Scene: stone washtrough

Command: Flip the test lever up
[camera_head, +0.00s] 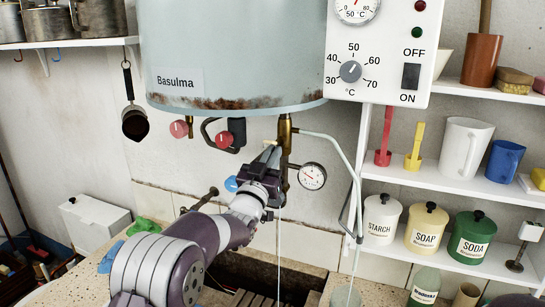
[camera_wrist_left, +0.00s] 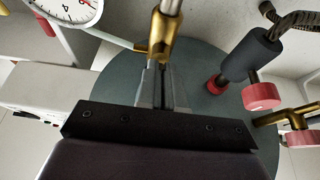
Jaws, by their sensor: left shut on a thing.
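The brass valve (camera_head: 285,140) hangs under the grey boiler, and its test lever is mostly hidden by my gripper. My left gripper (camera_head: 269,157) reaches up from below, just left of the brass valve. Its jaws are shut on a thin part at the valve, which I take to be the test lever. In the left wrist view the fingers (camera_wrist_left: 162,92) point at the brass fitting (camera_wrist_left: 163,45) and are close together; the lever's exact angle is hidden. My right gripper is not in view.
The boiler (camera_head: 235,50) is overhead. Red knobs (camera_head: 179,129) and a blue knob (camera_head: 231,184) are left of the valve. A pressure gauge (camera_head: 312,176) and thin pipe are close on the right. Shelves with canisters (camera_head: 427,226) stand further right.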

